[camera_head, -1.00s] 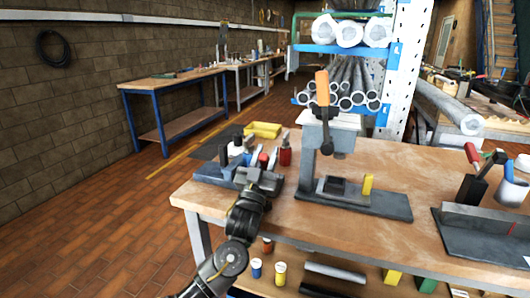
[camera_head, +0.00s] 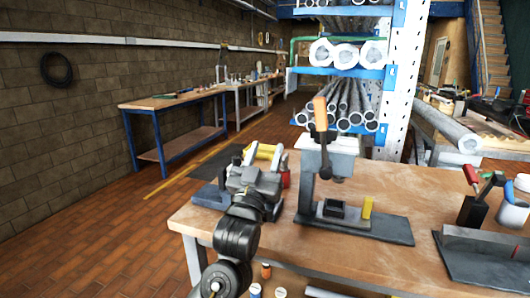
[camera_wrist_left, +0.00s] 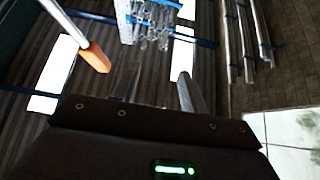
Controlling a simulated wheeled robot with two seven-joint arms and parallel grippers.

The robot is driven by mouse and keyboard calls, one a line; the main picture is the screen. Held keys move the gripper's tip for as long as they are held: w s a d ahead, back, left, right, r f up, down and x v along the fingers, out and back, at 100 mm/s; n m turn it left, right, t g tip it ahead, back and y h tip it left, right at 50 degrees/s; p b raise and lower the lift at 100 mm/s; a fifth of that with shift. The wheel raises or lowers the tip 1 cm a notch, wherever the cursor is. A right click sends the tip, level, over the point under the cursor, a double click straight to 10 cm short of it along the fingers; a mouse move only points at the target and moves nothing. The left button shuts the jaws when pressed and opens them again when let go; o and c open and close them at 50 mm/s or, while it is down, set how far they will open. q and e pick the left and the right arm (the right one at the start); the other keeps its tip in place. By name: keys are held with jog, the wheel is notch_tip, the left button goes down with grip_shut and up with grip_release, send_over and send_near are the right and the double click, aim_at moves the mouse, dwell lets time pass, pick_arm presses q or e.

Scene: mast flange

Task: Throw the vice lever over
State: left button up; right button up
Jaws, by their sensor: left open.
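The lever with an orange handle (camera_head: 320,113) stands nearly upright on the grey bench device (camera_head: 328,165), its dark lower arm in front of the device's head. My left gripper (camera_head: 264,156) is open and empty, to the left of the lever and apart from it, above the left part of the bench. In the left wrist view the orange handle (camera_wrist_left: 95,56) shows at upper left, outside and left of the open fingers (camera_wrist_left: 158,82). My right gripper is not in view.
The device stands on a wooden bench (camera_head: 300,237) with a yellow block (camera_head: 367,207) on its base. My left arm hides part of the items at the bench's left end. A red-handled tool (camera_head: 471,174) and a metal angle plate (camera_head: 485,245) stand at right. Pipe racks (camera_head: 350,74) are behind.

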pick_arm(q)
jog(key=s+r, duration=0.3)
jog(key=s, duration=0.4)
jog(key=shift+s+d, duration=0.1)
jog(key=shift+c, duration=0.4)
